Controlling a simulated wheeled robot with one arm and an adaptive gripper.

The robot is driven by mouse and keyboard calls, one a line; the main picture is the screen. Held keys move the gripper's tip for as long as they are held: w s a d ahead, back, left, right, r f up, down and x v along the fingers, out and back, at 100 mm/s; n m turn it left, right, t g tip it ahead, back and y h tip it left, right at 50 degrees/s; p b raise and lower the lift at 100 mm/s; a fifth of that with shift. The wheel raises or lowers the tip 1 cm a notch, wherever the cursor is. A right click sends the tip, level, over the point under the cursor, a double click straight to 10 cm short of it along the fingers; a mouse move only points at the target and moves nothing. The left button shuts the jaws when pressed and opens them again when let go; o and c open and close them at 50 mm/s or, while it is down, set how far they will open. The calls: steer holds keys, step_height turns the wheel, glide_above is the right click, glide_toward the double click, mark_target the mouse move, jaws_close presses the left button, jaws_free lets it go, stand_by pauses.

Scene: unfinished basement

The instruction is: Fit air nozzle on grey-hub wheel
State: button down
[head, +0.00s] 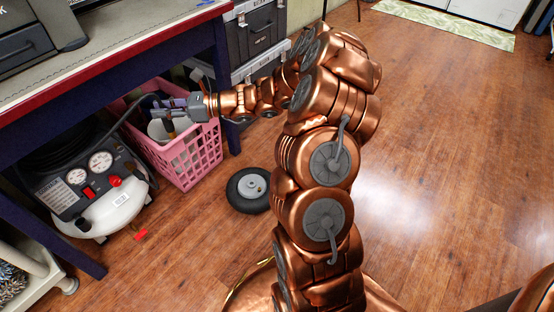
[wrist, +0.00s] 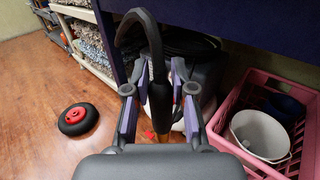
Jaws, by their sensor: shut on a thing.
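My gripper (head: 168,106) is shut on the black air nozzle (wrist: 159,95), which hangs between its two purple-lined fingers, as the wrist view of my gripper (wrist: 159,72) shows. The nozzle's brass end points down, and its black hose arcs up and over. In the head view the gripper is above the pink crate, apart from the wheels. The grey-hub wheel (head: 250,190) lies flat on the floor right of the crate. In the wrist view a red-hub wheel (wrist: 77,119) lies on the floor at left.
The white air compressor (head: 106,208) with two gauges stands under the blue workbench (head: 170,62). The pink crate (head: 191,164) holds a white bucket (wrist: 260,131) and a blue container (wrist: 283,106). Toolboxes (head: 256,30) stand behind. Wooden floor around the grey-hub wheel is clear.

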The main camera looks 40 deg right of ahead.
steer(key=w+d+f+m+t+h, duration=0.1)
steer(key=d+f+m+t+h, duration=0.1)
steer(key=d+f, duration=1.6)
steer(key=s+d+f, duration=0.3)
steer(key=f, duration=0.6)
steer(key=s+d+f+b, duration=0.1)
steer(key=s+d+f, duration=0.2)
steer(key=f, duration=0.6)
steer(key=shift+s+d+f+n+y, duration=0.15)
steer(key=shift+d+f+n+y, duration=0.1)
steer(key=shift+d+n+y, duration=0.1)
steer(key=shift+f+g+b, duration=0.1)
steer(key=shift+g+b, duration=0.3)
steer(key=shift+b, duration=0.05)
steer(key=shift+f+b, duration=1.2)
steer(key=shift+f, duration=1.3)
steer(key=shift+b, duration=0.65)
